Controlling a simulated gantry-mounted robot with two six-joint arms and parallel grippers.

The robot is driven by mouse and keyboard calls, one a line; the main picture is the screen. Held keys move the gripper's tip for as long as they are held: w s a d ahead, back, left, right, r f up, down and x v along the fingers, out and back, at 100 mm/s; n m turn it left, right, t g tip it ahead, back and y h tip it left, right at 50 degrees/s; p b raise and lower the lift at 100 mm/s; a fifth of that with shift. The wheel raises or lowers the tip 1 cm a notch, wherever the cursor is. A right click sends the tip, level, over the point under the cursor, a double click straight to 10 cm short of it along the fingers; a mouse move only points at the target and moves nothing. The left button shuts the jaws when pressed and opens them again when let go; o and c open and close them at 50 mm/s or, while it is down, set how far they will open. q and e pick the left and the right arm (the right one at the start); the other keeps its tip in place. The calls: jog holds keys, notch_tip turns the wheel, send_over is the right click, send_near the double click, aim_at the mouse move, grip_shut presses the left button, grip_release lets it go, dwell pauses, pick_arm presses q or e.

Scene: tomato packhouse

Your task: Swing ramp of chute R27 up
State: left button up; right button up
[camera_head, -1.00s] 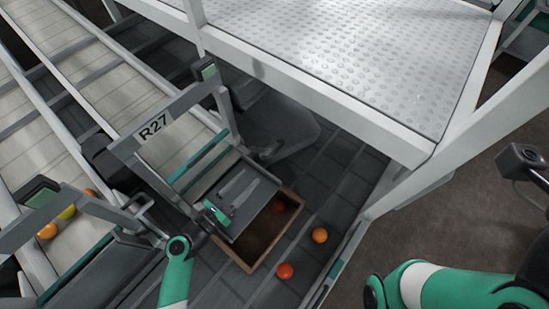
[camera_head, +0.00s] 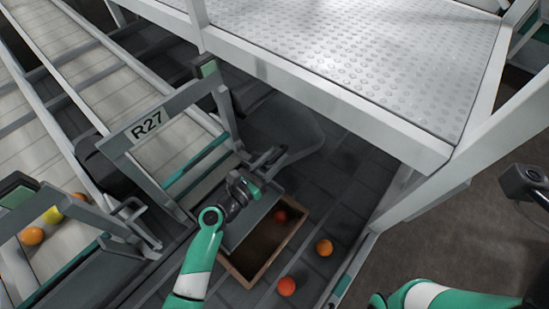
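Chute R27 carries its label on a grey frame (camera_head: 148,125) over a pale conveyor lane. Its ramp (camera_head: 250,226) is a grey plate at the lane's lower end, sloping down over a brown wooden crate (camera_head: 293,237). A grey bar-like fitting shows at the ramp's upper right side. My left arm comes in from below, and its dark gripper (camera_head: 257,186) is over the ramp, close to that fitting. The fingers are small and dark, so I cannot tell whether they are open or touch anything. My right arm shows at the lower right, its gripper out of view.
A red tomato (camera_head: 281,216) lies in the crate. Two orange-red tomatoes (camera_head: 324,247) (camera_head: 287,286) lie on the dark surface to its right. A neighbouring chute at left holds tomatoes (camera_head: 33,236). A white-framed platform (camera_head: 370,65) stands at the back right.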

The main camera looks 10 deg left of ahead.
pick_arm(q)
grip_shut()
jog(key=shift+f, duration=0.15)
dwell(1.0)
